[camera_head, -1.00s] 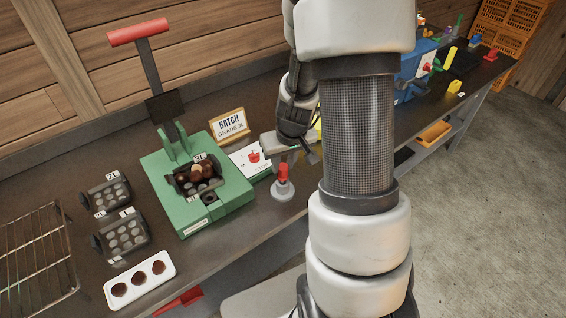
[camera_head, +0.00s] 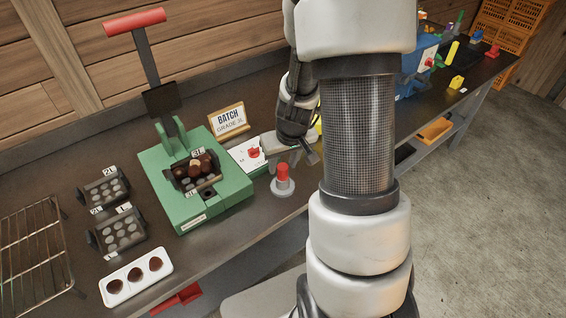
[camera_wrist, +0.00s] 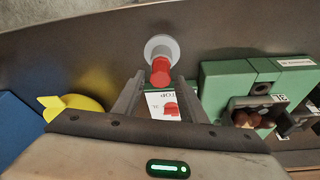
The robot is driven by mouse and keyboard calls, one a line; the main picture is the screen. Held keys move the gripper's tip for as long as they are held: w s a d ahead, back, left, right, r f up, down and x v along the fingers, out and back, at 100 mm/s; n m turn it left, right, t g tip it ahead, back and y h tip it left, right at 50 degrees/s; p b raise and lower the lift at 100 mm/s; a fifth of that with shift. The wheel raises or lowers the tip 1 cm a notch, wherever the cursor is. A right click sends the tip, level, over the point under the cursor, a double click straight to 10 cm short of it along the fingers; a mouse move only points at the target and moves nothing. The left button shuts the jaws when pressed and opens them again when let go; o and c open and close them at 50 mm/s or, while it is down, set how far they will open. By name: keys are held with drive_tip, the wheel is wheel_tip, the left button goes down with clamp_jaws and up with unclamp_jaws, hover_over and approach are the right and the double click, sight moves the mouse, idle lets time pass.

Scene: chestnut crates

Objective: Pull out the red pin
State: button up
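The red pin (camera_head: 282,173) stands upright in a round grey base on the bench's front edge, right of the green press (camera_head: 219,203). In the wrist view the pin (camera_wrist: 160,72) shows between the tips of my gripper's fingers (camera_wrist: 160,78), with gaps on both sides. My gripper (camera_head: 301,158) is open and empty, just above and behind the pin in the head view. I cannot tell whether the fingertips reach down to the pin's height. The press has a raised red-handled lever and a dark mould of brown chestnuts (camera_head: 196,166).
A card with a red picture (camera_head: 247,155) and a batch sign (camera_head: 229,120) stand near the press. Dark moulds (camera_head: 122,233), a white tray (camera_head: 137,279) and a wire rack (camera_head: 30,250) are at left. A yellow item (camera_wrist: 75,102) and blue box lie left in the wrist view.

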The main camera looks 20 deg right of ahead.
drive_tip(key=shift+o, duration=0.6)
drive_tip(key=shift+r, duration=0.1)
drive_tip(key=shift+r, duration=0.25)
drive_tip(key=p+v, duration=0.3)
drive_tip(key=v, duration=1.3)
drive_tip(key=shift+s+r+p, duration=0.2)
drive_tip(key=shift+r+p, duration=0.15)
drive_tip(key=s+a+r+t+p, duration=0.1)
drive_tip(key=s+a+r+p, duration=0.1)
drive_tip(key=s+a+r, duration=0.3)
drive_tip(key=s+a+r+t+p, duration=0.1)
drive_tip(key=s+a+r+p, duration=0.2)
drive_tip(key=r, duration=0.9)
drive_tip(key=s+a, duration=0.3)
drive_tip(key=s, duration=0.1)
drive_tip(key=shift+s+r+n, duration=0.15)
drive_tip(key=shift+r+n, duration=0.2)
drive_tip(key=shift+n, duration=0.05)
